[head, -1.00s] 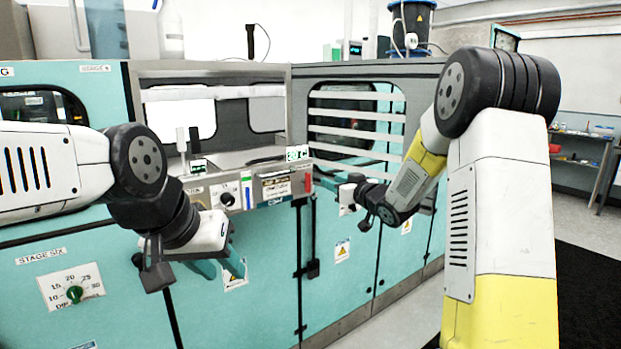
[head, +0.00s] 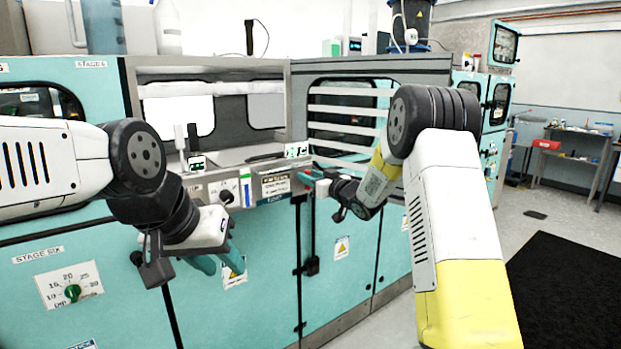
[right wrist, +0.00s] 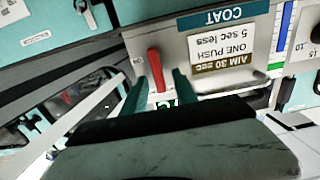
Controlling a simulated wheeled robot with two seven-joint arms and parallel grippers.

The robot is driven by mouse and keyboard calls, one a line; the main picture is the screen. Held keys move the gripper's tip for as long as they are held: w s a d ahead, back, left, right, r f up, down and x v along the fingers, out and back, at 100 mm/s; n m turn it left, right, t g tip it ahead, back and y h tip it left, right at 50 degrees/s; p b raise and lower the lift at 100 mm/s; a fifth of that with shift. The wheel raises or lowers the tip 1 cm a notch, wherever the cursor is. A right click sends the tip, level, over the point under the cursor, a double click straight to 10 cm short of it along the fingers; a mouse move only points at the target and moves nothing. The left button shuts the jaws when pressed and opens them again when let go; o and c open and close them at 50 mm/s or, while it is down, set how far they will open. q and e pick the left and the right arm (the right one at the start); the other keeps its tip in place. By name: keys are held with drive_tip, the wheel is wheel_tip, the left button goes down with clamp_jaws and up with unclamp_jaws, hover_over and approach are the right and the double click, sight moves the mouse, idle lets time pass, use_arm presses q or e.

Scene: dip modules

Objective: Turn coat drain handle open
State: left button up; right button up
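The red coat drain handle (right wrist: 156,70) shows in the right wrist view, on the grey panel beside the COAT label (right wrist: 222,15). It stands roughly along the line of my fingers. My right gripper (right wrist: 158,94) is open, with one teal finger on each side of the handle and gaps showing between. In the head view my right gripper (head: 312,177) is at the right end of the coat panel and largely hides the handle. My left gripper (head: 218,263) is open and empty, low in front of the teal cabinet.
The grey control panel (head: 213,187) carries a black knob (head: 227,197) and small labels. Slatted bars (head: 340,108) cross the window at right. A stage six dial (head: 73,292) is on the cabinet at left. The floor to the right is open, with a black mat (head: 575,290).

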clamp_jaws()
drive_tip(key=shift+n, duration=0.3)
drive_tip(key=shift+s+a+f+n, duration=0.2)
drive_tip(key=shift+f+n, duration=0.1)
drive_tip(key=shift+n, duration=2.55)
drive_tip(key=shift+s+a+f+n, duration=0.15)
drive_tip(key=shift+a+f+n, duration=0.1)
drive_tip(key=shift+n, duration=2.65)
drive_tip(key=shift+s+a+f+n, duration=0.2)
drive_tip(key=shift+f+n, duration=0.1)
drive_tip(key=shift+n, duration=2.55)
